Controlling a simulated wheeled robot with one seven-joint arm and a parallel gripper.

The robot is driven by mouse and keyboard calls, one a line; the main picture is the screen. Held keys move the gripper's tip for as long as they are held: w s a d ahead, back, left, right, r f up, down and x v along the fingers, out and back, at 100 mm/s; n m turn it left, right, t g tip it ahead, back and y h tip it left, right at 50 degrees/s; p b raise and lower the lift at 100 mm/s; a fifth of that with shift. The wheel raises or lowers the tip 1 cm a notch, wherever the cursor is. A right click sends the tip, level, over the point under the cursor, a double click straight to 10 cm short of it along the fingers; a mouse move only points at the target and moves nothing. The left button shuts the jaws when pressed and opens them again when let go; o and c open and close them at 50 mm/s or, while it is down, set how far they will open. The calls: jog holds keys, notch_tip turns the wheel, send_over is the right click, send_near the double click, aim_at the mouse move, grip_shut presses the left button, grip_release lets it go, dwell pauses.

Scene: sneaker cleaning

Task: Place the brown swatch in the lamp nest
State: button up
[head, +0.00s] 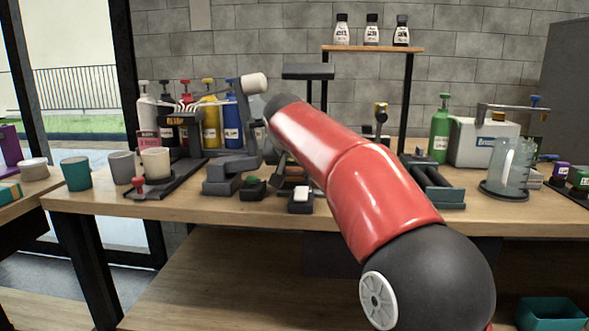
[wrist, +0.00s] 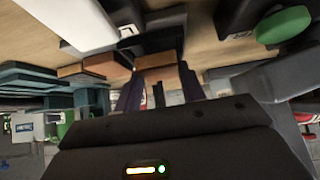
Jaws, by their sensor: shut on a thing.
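In the wrist view my gripper (wrist: 160,85) is shut on the brown swatch (wrist: 159,62), which shows as a thin brown face between the dark fingers. In the head view my gripper is mostly hidden behind my red arm, above the middle of the bench. A dark grey jointed lamp-like fixture (head: 222,180) stands just left of it. I cannot tell for certain which part is the lamp nest. Other brown blocks (wrist: 108,65) sit close beside the fingers in the wrist view.
A small dark holder with a green pad (head: 253,188) and another with a white block (head: 301,195) stand near the bench's front edge. Several bottles (head: 210,122) and cups (head: 155,163) stand to the left. A clear jug (head: 508,172) stands at the right.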

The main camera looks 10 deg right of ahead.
jog(key=shift+f, duration=0.1)
jog(key=shift+f+b, duration=0.4)
jog(key=shift+f, duration=0.1)
jog(key=o, duration=1)
jog(key=shift+o, duration=0.2)
jog(key=shift+r+p, duration=0.35)
jog(key=shift+r, duration=0.05)
jog(key=v, duration=1.2)
jog(key=shift+r+p, duration=0.25)
jog(key=shift+p, duration=0.1)
